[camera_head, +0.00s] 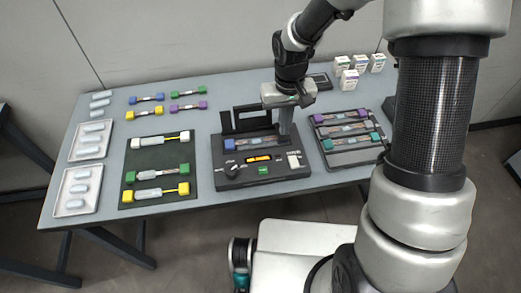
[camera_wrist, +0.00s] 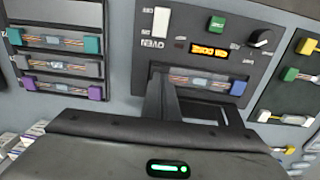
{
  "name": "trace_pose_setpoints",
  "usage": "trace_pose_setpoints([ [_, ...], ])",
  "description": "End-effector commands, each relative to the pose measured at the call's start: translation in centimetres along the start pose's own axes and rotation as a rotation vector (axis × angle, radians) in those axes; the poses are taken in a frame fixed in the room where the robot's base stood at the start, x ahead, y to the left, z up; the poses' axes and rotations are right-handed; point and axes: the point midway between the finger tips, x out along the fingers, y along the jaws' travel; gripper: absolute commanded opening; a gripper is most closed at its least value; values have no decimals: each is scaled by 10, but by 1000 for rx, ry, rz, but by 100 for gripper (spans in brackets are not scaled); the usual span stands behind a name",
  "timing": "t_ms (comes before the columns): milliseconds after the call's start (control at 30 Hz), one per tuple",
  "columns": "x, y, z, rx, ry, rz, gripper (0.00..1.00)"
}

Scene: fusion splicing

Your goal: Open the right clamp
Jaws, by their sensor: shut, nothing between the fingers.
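The fusion splicer (camera_head: 262,175) is a dark device at the middle of the table, with its lid (camera_head: 228,122) raised at the back. A fibre piece (camera_head: 255,142) lies across it; its blue left end (camera_head: 230,144) also shows in the wrist view (camera_wrist: 238,88). My gripper (camera_head: 286,132) is shut and empty, pointing down over the right end of the fibre bed. In the wrist view its fingers (camera_wrist: 158,82) cover that area. The right clamp is hidden behind the fingers, so I cannot tell its state or whether they touch it.
The splicer's front has a lit display (camera_head: 259,158), a green button (camera_head: 263,170) and a white oven switch (camera_head: 294,161). A rack (camera_head: 358,156) of coloured fibre holders stands close on the right. A dark mat (camera_head: 128,175) with more holders lies left. White boxes (camera_head: 349,80) stand behind.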

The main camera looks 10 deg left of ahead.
Motion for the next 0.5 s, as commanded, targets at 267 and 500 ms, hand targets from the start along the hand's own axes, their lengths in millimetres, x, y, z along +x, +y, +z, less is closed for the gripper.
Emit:
trace_pose_setpoints([
  [267,2,4,-6,2,7,0,0],
  [500,1,3,-7,3,9,-1,0],
])
